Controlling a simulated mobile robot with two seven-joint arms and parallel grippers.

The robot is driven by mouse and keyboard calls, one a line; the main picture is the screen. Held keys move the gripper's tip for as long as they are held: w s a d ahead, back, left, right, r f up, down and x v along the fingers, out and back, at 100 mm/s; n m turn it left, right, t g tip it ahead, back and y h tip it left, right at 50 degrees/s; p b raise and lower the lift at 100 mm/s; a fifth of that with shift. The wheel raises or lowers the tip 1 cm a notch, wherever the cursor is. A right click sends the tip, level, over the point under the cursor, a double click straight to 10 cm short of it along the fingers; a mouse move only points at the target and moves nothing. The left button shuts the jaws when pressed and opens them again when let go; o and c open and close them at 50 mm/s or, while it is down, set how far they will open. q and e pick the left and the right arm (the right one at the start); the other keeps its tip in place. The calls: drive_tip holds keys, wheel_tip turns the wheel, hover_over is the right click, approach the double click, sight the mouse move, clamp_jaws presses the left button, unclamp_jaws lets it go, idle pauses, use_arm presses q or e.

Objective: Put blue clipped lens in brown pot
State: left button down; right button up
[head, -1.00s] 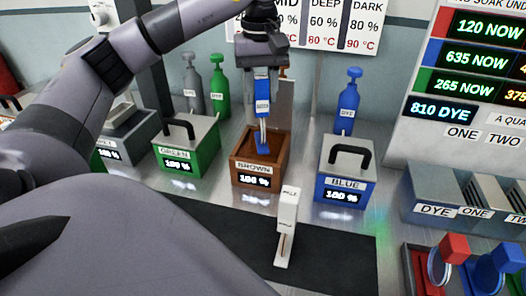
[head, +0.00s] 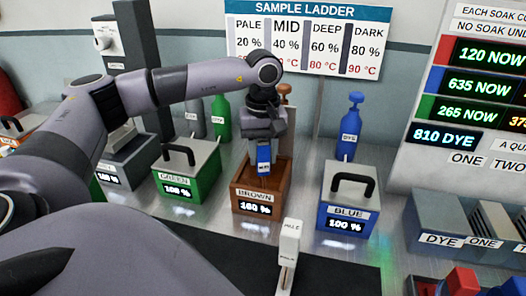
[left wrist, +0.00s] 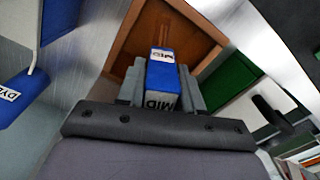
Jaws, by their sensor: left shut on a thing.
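My left gripper (head: 264,140) is shut on the blue clip of the blue clipped lens (head: 264,160), just above the open brown pot (head: 256,208). In the left wrist view the blue clip (left wrist: 161,80), marked MID, sits between the two fingers (left wrist: 162,92), with the brown pot's rim (left wrist: 127,38) around it. The lower part of the clipped lens reaches down into the pot's opening; the lens itself is hidden. My right gripper is not clearly in view; only a dark tip shows at the lower left.
A closed blue pot (head: 347,200) stands right of the brown pot, and a closed green pot (head: 187,172) stands left. A white upright piece (head: 289,250) stands in front on the dark mat (head: 335,275). Bottles stand behind.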

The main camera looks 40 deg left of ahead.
use_arm(q)
drive_tip(key=shift+f, duration=0.2)
drive_tip(key=c, duration=0.7)
unclamp_jaws()
drive_tip(key=shift+c, duration=0.2)
wheel_tip(320, 180, up, 12)
drive_tip(key=shift+r+b, duration=0.2)
drive_tip(key=shift+b, duration=0.2)
